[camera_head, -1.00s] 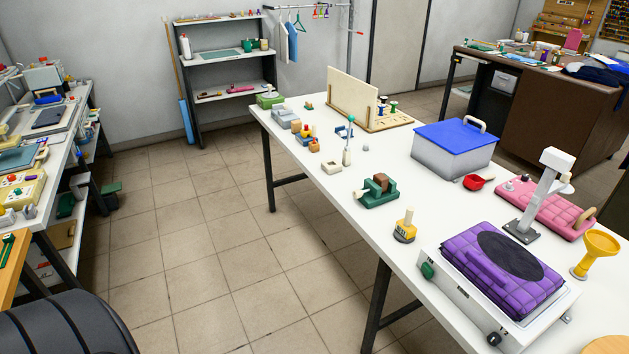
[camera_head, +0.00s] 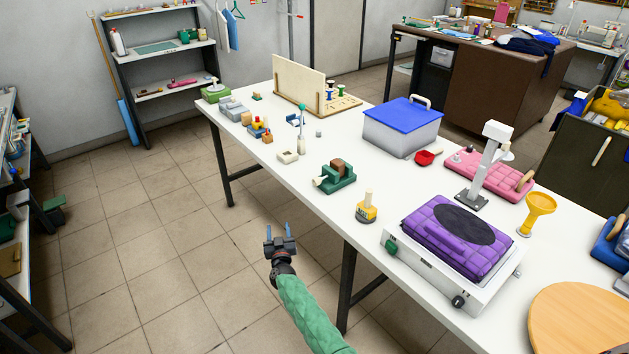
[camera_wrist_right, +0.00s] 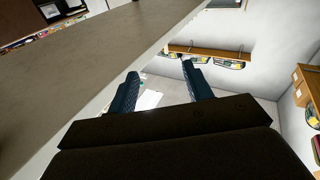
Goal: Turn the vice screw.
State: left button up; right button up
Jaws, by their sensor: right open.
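The vice (camera_head: 338,176) is a small green bench vice with a brown block in its jaws. It stands on the white table near its left edge, and a pale piece shows at its left end, too small to make out. My right gripper (camera_head: 279,232) is open and empty, in front of the table edge over the floor, below and left of the vice. In the right wrist view its two dark blue fingers (camera_wrist_right: 158,92) are spread apart with nothing between them. The vice does not show there. My left gripper is not in view.
A yellow weight-like object (camera_head: 367,210) and a white device with a purple quilted bag (camera_head: 456,232) stand right of the vice. A blue-lidded box (camera_head: 402,128) is behind it. The tiled floor (camera_head: 160,260) is clear.

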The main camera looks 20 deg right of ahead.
jog(key=w+d+r+m+h, duration=0.45)
jog(key=r+h, duration=0.25)
jog(key=r, duration=0.2)
jog(key=m+g+h+p, duration=0.1)
jog(key=m+g+h, duration=0.55)
jog(key=g, duration=0.65)
send_near(314, 182)
jog(key=x, duration=0.4)
jog(key=shift+h+p+x, duration=0.25)
jog(key=shift+p+x, duration=0.45)
jog(key=shift+x, duration=0.35)
jog(key=p+x, duration=0.1)
jog(key=x, duration=0.2)
jog(key=shift+w+d, duration=0.15)
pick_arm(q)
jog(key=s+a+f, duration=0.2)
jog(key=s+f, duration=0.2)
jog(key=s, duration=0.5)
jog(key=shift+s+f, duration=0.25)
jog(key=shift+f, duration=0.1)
pick_arm(e)
jog(key=shift+w+d+f, duration=0.2)
jog(key=shift+d, duration=0.5)
